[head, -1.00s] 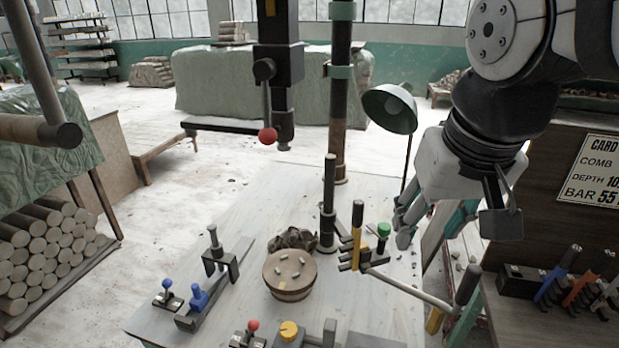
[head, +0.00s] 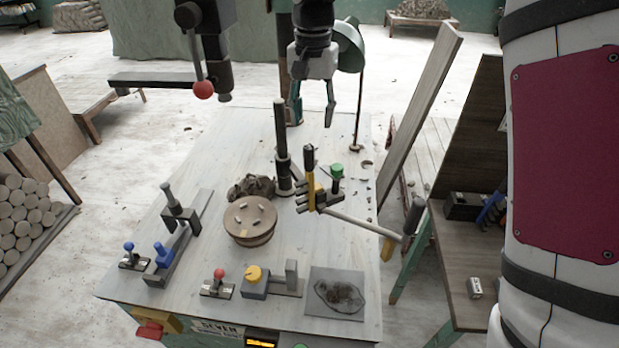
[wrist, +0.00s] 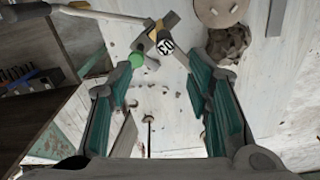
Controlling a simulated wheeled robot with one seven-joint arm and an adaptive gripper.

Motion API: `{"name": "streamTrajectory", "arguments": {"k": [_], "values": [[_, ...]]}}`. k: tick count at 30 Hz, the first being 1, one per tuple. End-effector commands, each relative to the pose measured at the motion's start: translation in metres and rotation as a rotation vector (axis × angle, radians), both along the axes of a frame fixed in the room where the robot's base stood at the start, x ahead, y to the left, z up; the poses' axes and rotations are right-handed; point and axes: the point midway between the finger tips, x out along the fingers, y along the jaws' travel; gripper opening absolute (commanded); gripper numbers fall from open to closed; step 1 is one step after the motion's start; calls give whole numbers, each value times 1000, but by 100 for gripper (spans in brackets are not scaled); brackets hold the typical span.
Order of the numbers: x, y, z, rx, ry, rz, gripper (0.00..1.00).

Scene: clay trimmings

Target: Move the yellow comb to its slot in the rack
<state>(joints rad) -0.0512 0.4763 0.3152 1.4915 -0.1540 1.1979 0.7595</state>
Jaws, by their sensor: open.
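The yellow comb (head: 311,192) stands upright in a dark toothed holder (head: 328,199) beside the green knob, on the table post. Its dark upper end points up.
A green knob (head: 337,170) is close beside the comb. A long handle (head: 365,226) juts right from the holder. A post (head: 281,145), a lamp (head: 350,45) and a leaning board (head: 420,110) flank the gripper. A round wooden block (head: 249,221) sits to the left.

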Motion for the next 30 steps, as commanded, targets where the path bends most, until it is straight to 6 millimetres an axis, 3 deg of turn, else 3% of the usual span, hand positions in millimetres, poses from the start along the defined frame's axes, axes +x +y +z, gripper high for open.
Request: {"name": "streamTrajectory", "arguments": {"k": [12,20,30], "values": [[-1,1,-69,1,4,-1,45],[0,1,-87,1,3,0,45],[1,5,-128,1,3,-1,45]]}}
